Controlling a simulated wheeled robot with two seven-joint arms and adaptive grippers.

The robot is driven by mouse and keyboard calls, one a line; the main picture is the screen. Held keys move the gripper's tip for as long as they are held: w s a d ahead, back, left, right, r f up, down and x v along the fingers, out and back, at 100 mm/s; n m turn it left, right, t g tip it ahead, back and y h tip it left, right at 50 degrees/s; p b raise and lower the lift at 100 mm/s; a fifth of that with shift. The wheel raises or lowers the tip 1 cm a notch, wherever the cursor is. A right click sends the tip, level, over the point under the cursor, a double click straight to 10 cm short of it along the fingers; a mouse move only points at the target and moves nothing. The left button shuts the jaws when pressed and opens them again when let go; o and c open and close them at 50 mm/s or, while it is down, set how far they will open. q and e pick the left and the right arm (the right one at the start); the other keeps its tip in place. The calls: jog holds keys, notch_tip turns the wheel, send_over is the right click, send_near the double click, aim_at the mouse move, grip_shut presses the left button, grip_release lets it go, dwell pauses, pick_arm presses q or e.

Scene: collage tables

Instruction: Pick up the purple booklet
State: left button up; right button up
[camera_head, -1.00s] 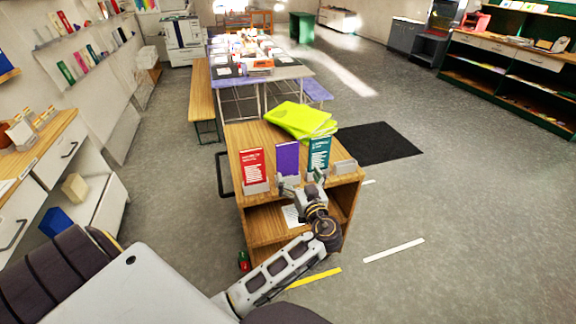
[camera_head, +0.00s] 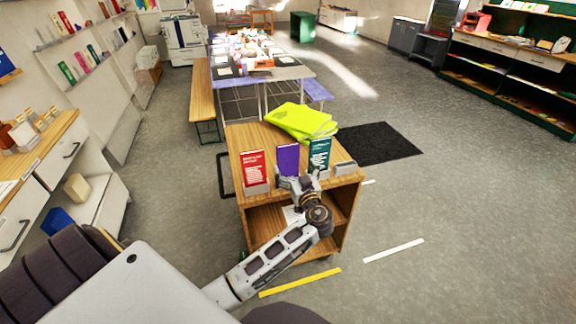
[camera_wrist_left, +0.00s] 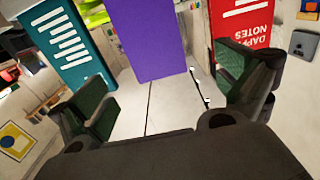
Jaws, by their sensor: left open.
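The purple booklet (camera_head: 288,160) stands upright on the wooden cabinet (camera_head: 262,138), between a red booklet (camera_head: 253,168) and a teal booklet (camera_head: 319,155). My left gripper (camera_head: 297,184) is at the cabinet's front edge, just in front of the purple booklet, and hides its lower part. In the left wrist view the purple booklet (camera_wrist_left: 150,38) fills the upper middle, between and beyond the two open fingers (camera_wrist_left: 165,95). No contact shows. The teal booklet (camera_wrist_left: 62,42) is at left there and the red one (camera_wrist_left: 240,25) at right. My right gripper is not in view.
A small clear holder (camera_head: 345,168) stands right of the teal booklet. A black mat (camera_head: 377,143) lies on the floor to the right. The floor further right is clear.

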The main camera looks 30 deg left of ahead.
aim_at(289, 155)
pick_arm(q)
jog(key=x, duration=0.3)
jog(key=shift+w+p, duration=0.1)
jog(key=shift+p, duration=0.2)
jog(key=shift+w+a, duration=0.2)
jog(key=shift+a, duration=0.1)
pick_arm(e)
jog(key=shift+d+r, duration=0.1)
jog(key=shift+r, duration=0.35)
pick_arm(q)
jog(key=shift+w+p+x, duration=0.25)
jog(key=shift+p+x, duration=0.65)
jog(key=shift+x, duration=0.75)
jog(key=shift+w+a+f, duration=0.1)
jog(key=shift+w+a, duration=0.4)
jog(key=shift+w, duration=0.05)
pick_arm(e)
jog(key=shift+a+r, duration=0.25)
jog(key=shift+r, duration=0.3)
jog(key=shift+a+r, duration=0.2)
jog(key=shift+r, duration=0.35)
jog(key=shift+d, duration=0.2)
